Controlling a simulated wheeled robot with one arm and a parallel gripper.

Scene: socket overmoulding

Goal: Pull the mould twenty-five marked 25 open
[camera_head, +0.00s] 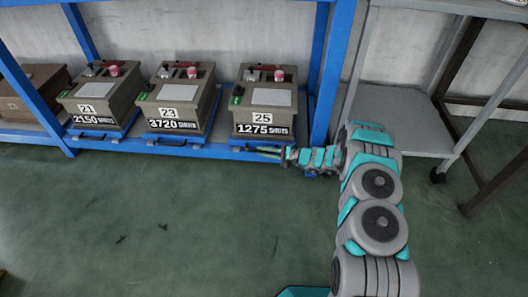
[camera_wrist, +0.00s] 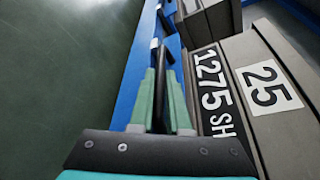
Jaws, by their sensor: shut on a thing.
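The mould marked 25 (camera_head: 281,113) is a grey-brown box with a white "25" label and a "1275 SHOTS" plate, on the lowest shelf of the blue rack. In the wrist view its front face (camera_wrist: 235,60) is close on the right, seen sideways. My gripper (camera_head: 268,153) is low in front of this mould, reaching in from the right. In the wrist view my gripper's green fingers (camera_wrist: 160,85) are shut on a dark handle (camera_wrist: 161,62) at the front of the mould's blue base. Part of the handle is hidden between the fingers.
Moulds marked 23 (camera_head: 188,108) and 21 (camera_head: 98,104) stand to the left on the same shelf. A blue rack post (camera_head: 332,70) is right of mould 25, and a grey wheeled cart (camera_head: 415,125) is further right. The green floor (camera_head: 150,220) in front is clear.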

